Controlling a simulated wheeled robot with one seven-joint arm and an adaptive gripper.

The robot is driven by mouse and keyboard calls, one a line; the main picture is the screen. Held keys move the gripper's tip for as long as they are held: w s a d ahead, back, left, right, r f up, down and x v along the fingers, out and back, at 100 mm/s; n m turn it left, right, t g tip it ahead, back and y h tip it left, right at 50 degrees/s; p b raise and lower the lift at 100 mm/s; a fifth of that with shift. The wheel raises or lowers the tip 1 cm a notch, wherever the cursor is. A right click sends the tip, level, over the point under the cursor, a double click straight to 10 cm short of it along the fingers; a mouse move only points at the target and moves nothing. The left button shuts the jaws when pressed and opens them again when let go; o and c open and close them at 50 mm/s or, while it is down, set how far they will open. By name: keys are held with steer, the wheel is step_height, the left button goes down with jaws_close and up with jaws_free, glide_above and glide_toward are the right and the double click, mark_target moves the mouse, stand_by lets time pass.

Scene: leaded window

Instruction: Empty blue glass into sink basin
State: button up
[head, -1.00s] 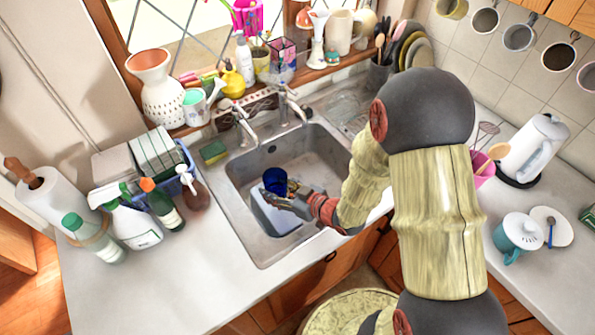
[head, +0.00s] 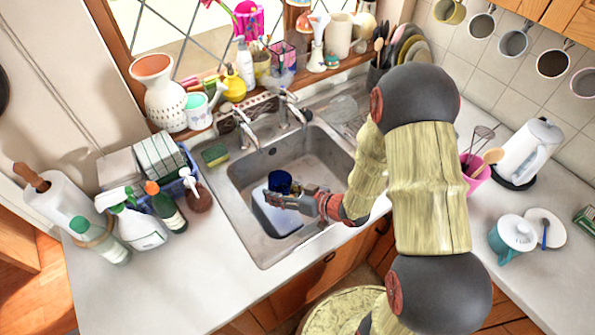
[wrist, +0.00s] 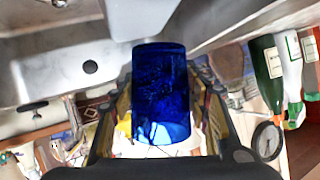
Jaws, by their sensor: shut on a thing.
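The blue glass (head: 280,180) is small and dark in the head view, held over the sink basin (head: 318,150), and looks tilted. In the wrist view the glass (wrist: 160,85) fills the middle, with a finger on each side. My gripper (head: 275,198) is shut on the glass and reaches in from the right. I cannot see whether anything is inside the glass. The basin's grey metal and its round drain or overflow hole show at the upper left of the wrist view (wrist: 60,75).
Two taps (head: 245,128) stand behind the basin, with a green sponge (head: 215,155) at their left. Spray bottles (head: 137,222) and a paper towel roll (head: 62,205) stand on the left counter. A white kettle (head: 530,152) and a teal mug (head: 508,240) stand at the right.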

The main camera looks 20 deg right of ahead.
mark_target(287, 177)
steer(key=shift+w+d+f+m+g+y+p, duration=0.4)
steer(key=shift+w+d+f+m+y+p, duration=0.15)
steer(key=shift+m, duration=0.35)
steer(key=shift+w+d+f+m+y, duration=0.35)
steer(key=shift+d+m, duration=0.1)
steer(key=shift+m, duration=0.15)
steer(key=shift+d+r+m+g+y+p, duration=0.1)
steer(key=shift+r+m+g+y+p, duration=0.35)
steer(key=shift+r+m+p, duration=0.3)
steer(key=shift+f+m+y+b, duration=0.25)
steer(key=shift+f+b, duration=0.1)
steer(key=shift+f, duration=0.2)
steer(key=shift+f+m+g+y+b, duration=0.2)
steer(key=shift+m+g+y+b, duration=0.3)
steer(key=shift+m, duration=0.2)
steer(key=shift+w+r+m+y, duration=0.1)
steer(key=shift+r+m+y, duration=0.2)
steer(key=shift+r+m, duration=0.3)
steer(key=shift+w+d+r+m+b, duration=0.25)
steer(key=shift+w+d+m+b, duration=0.1)
steer(key=shift+m, duration=0.15)
steer(key=shift+w+d+r+y, duration=0.1)
steer(key=shift+d+y, duration=0.1)
steer(key=shift+y, duration=0.2)
steer(key=shift+w+d+r+m+y+p, duration=0.15)
steer(key=shift+r+m+y+p, duration=0.15)
steer(key=shift+m+p, duration=0.5)
steer(key=shift+w+d+r+m+y+p, duration=0.15)
steer(key=shift+r+m+p, duration=0.25)
steer(key=shift+p, duration=0.65)
